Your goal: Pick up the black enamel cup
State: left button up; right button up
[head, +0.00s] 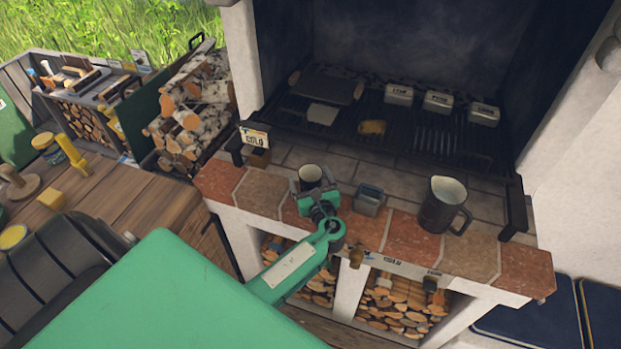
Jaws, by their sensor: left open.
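A small dark cup (311,174) with a lighter inside stands upright on the tiled ledge of the fireplace, and looks like the black enamel cup. My left gripper (316,187) is open right at this cup, on its near side, with its jaws towards the cup's two sides. The gripper hides the cup's lower part, and I cannot tell whether the jaws touch it. My right gripper is not in view.
A larger dark jug (440,207) with a handle stands on the ledge (475,253) to the right, and a small grey tin (369,199) is just right of the gripper. Behind is a grill grate (420,140) with small blocks. A wooden table (130,205) is at left.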

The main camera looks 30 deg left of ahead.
pick_arm(q)
jog(key=shift+w+a, duration=0.2)
jog(key=c, duration=1.2)
jog(key=shift+r, duration=0.15)
notch_tip(320, 180, up, 20)
jog(key=b, duration=0.2)
jog(key=shift+b, duration=0.35)
jog(key=o, duration=0.3)
jog(key=c, duration=0.3)
